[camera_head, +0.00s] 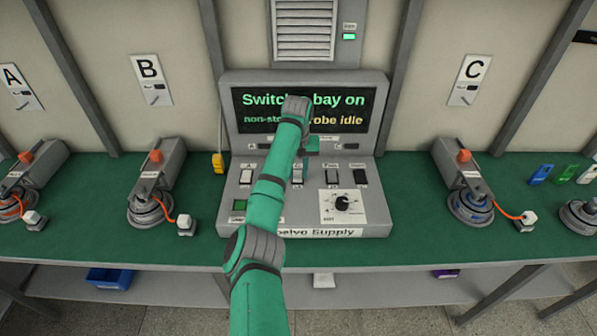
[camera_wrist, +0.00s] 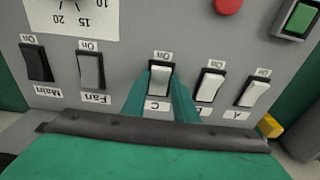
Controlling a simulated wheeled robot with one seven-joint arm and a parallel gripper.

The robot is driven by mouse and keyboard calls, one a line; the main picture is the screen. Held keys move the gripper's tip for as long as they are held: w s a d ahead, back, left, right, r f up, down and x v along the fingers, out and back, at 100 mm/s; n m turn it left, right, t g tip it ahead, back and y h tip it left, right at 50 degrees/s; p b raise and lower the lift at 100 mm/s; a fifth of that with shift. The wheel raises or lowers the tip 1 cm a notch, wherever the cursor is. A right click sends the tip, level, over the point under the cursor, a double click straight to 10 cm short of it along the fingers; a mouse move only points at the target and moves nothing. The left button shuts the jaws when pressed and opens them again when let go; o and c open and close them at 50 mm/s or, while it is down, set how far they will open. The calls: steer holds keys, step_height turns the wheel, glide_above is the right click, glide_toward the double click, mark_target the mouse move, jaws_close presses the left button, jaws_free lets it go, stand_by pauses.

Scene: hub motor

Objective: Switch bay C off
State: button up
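The grey control panel (camera_head: 378,215) stands on the green bench. In the wrist view the panel is upside down, and switch C (camera_wrist: 160,77) is a pale rocker in a black frame with a "C" label below it. My gripper (camera_wrist: 160,82) has its two green fingers on either side of switch C, with a gap between them; contact is unclear. Bay C's sign (camera_head: 470,80) hangs on the wall above the bay C clamp unit (camera_head: 465,185).
Switches B (camera_wrist: 210,84) and A (camera_wrist: 257,93) stand to the right, Fan (camera_wrist: 91,70) and Main (camera_wrist: 36,63) to the left. A red button (camera_wrist: 229,5) is nearby. The display (camera_head: 350,105) reads "bay on" and "probe idle", partly covered by my arm.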

mark_target(297, 179)
steer(key=o, duration=0.3)
step_height(297, 179, up, 11)
steer(key=s, duration=0.1)
stand_by(0.4)
steer(key=shift+f, duration=0.15)
stand_by(0.3)
